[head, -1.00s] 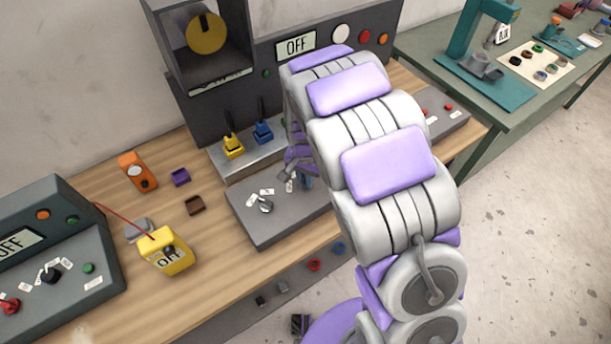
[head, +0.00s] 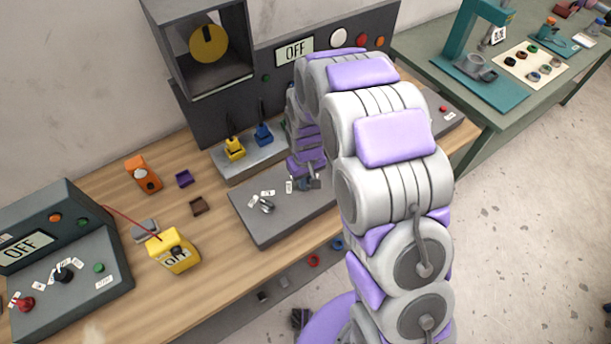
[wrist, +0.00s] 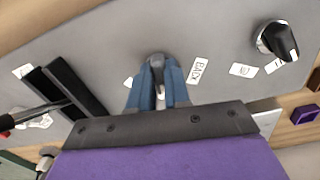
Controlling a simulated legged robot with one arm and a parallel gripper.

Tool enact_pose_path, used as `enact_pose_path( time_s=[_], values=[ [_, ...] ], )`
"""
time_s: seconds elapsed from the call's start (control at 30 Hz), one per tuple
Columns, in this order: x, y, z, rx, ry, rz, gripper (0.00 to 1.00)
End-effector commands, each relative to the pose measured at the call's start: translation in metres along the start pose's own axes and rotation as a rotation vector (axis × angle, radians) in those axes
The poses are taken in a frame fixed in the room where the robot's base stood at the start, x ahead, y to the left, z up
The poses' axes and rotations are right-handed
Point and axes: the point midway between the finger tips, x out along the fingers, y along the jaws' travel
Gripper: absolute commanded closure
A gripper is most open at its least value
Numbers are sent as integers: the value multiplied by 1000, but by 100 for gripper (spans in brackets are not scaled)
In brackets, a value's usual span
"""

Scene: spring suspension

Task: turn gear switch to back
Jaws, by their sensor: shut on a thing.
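The gear switch (wrist: 156,62) is a small grey knob on the grey control panel (head: 270,228). In the wrist view, my gripper (wrist: 156,80) has its two blue fingers on either side of the knob and is shut on it. A "BACK" label (wrist: 199,69) lies just right of the fingers. Another label is partly hidden left of them. In the head view, my gripper (head: 309,183) is low at the panel, and the arm hides the panel's right part. The exact pointing of the switch is hard to tell.
A second black and silver knob (wrist: 277,40) sits on the same panel, right of my gripper in the wrist view. A black slotted lever (wrist: 60,92) is at the left. Yellow (head: 234,149) and blue (head: 263,134) switches stand behind. A yellow meter (head: 173,254) lies left.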

Motion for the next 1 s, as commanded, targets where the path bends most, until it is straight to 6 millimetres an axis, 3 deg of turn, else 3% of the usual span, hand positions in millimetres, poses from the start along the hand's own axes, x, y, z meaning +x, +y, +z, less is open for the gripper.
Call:
enact_pose_path(
  time_s=[1.0],
  values=[
    [-4,4,-4,-942,7,4,100]
  ],
)
